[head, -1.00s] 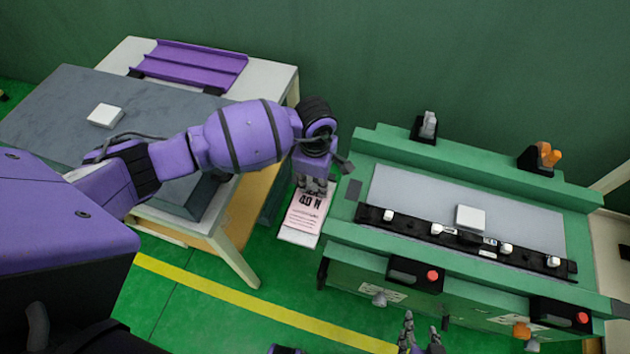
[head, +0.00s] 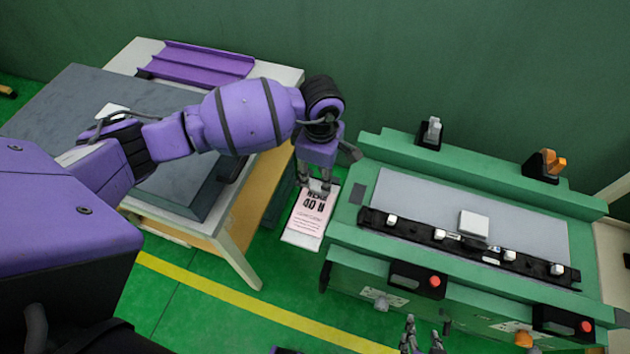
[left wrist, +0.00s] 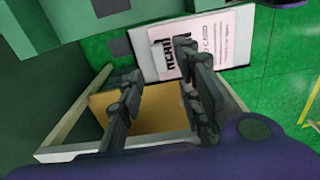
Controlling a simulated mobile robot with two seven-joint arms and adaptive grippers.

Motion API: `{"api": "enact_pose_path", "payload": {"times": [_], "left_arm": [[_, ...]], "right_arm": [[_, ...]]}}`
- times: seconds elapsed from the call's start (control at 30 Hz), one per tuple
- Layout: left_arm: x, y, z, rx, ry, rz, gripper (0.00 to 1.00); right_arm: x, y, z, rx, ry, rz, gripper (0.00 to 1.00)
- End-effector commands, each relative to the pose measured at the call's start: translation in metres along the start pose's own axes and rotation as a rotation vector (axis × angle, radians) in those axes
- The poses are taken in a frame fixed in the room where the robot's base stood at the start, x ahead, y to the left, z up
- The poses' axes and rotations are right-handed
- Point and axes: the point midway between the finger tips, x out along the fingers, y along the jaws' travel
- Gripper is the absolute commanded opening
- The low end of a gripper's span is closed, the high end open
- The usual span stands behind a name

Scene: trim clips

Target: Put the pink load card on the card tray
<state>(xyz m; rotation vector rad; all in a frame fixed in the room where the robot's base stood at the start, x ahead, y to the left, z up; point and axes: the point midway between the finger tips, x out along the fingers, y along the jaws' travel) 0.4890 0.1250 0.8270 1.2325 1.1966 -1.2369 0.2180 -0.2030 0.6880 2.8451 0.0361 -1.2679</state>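The pink load card (head: 311,211) with black print lies flat on a white plate-like surface, apparently the card tray (head: 300,240), between the table and the green machine. A white margin of the tray shows around the card. In the left wrist view the pink card (left wrist: 215,38) lies on the white tray (left wrist: 146,48). My left gripper (head: 315,186) is over the card's far end. Its fingers stand apart in the left wrist view (left wrist: 160,85), with nothing visible between them. My right gripper (head: 423,340) is at the bottom edge, fingers apart and empty.
The green machine (head: 480,170) stands right of the tray, with a black rail (head: 465,245), white blocks and red buttons. The table (head: 285,80) at left holds a grey slab (head: 70,110) and a purple channel piece (head: 195,62). Green floor with a yellow line lies in front.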

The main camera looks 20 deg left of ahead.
Motion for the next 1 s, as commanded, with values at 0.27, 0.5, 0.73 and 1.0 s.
{"api": "enact_pose_path", "payload": {"times": [0.27,0.5,0.73,1.0], "left_arm": [[-0.052,0.002,0.0,0.001,0.001,0.005,0.32],[-0.064,0.002,0.0,0.001,0.0,0.004,0.32],[-0.064,0.002,0.001,0.001,0.0,0.004,0.32],[-0.064,0.002,0.001,0.001,0.0,0.004,0.32]], "right_arm": [[0.0,-0.001,0.0,0.002,-0.002,-0.002,0.4],[0.001,-0.004,0.0,0.011,-0.001,-0.001,0.4],[0.001,-0.004,0.0,0.015,-0.001,-0.001,0.4],[0.0,-0.002,0.001,0.011,-0.002,0.001,0.4]]}}
